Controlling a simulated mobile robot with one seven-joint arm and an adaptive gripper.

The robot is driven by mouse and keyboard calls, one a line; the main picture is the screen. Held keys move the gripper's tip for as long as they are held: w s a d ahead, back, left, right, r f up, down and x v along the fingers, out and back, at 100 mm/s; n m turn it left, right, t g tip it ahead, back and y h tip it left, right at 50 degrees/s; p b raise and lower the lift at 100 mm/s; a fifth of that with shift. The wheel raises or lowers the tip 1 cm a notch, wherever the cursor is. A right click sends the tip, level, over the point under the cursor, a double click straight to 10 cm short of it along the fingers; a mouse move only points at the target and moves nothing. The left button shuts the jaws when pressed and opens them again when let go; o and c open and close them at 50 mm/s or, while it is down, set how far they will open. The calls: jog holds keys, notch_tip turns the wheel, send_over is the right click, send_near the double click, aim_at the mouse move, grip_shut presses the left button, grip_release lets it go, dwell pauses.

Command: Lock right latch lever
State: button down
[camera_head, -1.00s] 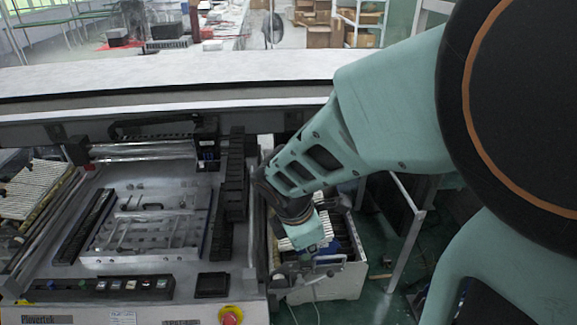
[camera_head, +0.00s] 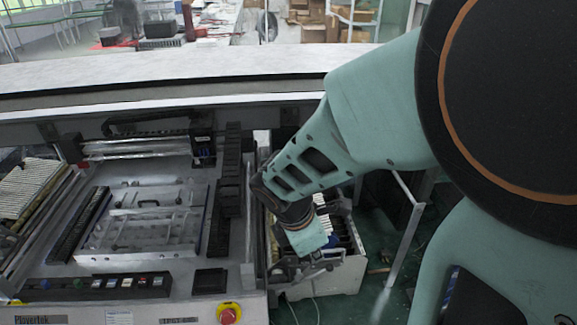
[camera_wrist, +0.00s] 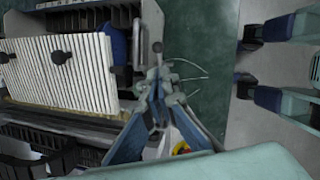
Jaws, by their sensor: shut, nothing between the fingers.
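In the wrist view, my gripper (camera_wrist: 160,95) is shut and empty. Its fingertips are close to a small lever-like piece with a dark round end (camera_wrist: 157,47), at the right edge of a box holding a white ribbed panel (camera_wrist: 70,70). I take this piece for the right latch lever. I cannot tell whether the fingers touch it or whether it is locked. In the head view, my gripper (camera_head: 308,268) is low at the front of the open white box (camera_head: 335,279). The lever is not clear there, since my gripper and wrist cover that area.
The grey machine (camera_head: 150,220) stands directly left of the box, with a red button (camera_head: 229,314) at its front. A thin metal frame (camera_head: 405,235) stands to the right.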

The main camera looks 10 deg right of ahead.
aim_at(324, 269)
jog(key=b+x, duration=0.5)
jog(key=x, duration=0.2)
jog(key=shift+d+f+b, duration=0.1)
jog(key=shift+f+b, duration=0.3)
jog(key=shift+w+d+p, duration=0.1)
jog(key=shift+w+p, duration=0.05)
jog(key=shift+p, duration=0.2)
